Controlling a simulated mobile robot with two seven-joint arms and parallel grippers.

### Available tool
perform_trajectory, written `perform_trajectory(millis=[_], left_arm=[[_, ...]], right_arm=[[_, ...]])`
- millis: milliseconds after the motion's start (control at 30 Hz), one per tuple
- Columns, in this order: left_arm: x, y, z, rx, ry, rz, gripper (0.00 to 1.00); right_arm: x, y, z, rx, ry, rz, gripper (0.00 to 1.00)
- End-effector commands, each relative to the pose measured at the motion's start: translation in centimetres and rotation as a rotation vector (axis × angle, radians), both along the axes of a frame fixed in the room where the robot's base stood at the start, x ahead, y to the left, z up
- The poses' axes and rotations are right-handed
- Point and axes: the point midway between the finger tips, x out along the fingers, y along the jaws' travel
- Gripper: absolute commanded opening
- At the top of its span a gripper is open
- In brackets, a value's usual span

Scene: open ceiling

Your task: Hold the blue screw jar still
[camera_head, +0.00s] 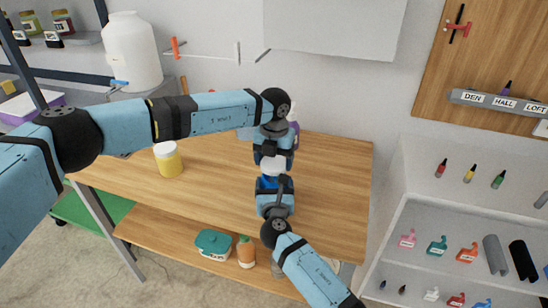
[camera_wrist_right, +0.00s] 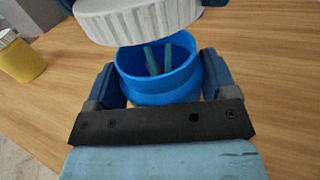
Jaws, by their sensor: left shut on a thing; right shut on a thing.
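The blue screw jar (camera_wrist_right: 160,80) is upright and open at the top, with a few teal sticks (camera_wrist_right: 158,60) inside. My right gripper (camera_wrist_right: 160,88) is shut around its sides. In the head view the jar (camera_head: 268,184) shows only partly between the arms, over the wooden table. A white ribbed lid (camera_wrist_right: 135,18) is above the jar's mouth, apart from its front rim and shifted to the left. My left gripper (camera_head: 271,158) is shut on this lid (camera_head: 272,166) from above; its fingers are mostly hidden.
A yellow jar with a white lid (camera_head: 168,160) stands on the wooden table (camera_head: 225,185) to the left. A purple object (camera_head: 294,134) is partly hidden behind my left gripper. The right part of the tabletop is clear.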

Motion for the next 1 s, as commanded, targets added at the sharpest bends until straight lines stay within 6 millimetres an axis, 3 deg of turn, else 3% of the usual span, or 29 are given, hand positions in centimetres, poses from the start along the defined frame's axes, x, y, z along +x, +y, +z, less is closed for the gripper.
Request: perform_trajectory(millis=[100, 567, 1000], left_arm=[[0.0, 0.0, -0.8, -0.001, -0.001, -0.001, 0.54], [0.0, 0.0, -0.8, 0.0, -0.001, 0.0, 0.54], [0.0, 0.0, -2.6, 0.0, 0.0, 0.0, 0.54]], right_arm=[[0.0, 0.0, 0.0, 0.0, 0.0, 0.0, 0.36], [0.0, 0.0, 0.0, 0.0, 0.001, 0.0, 0.36], [0.0, 0.0, 0.0, 0.0, 0.001, 0.0, 0.36]])
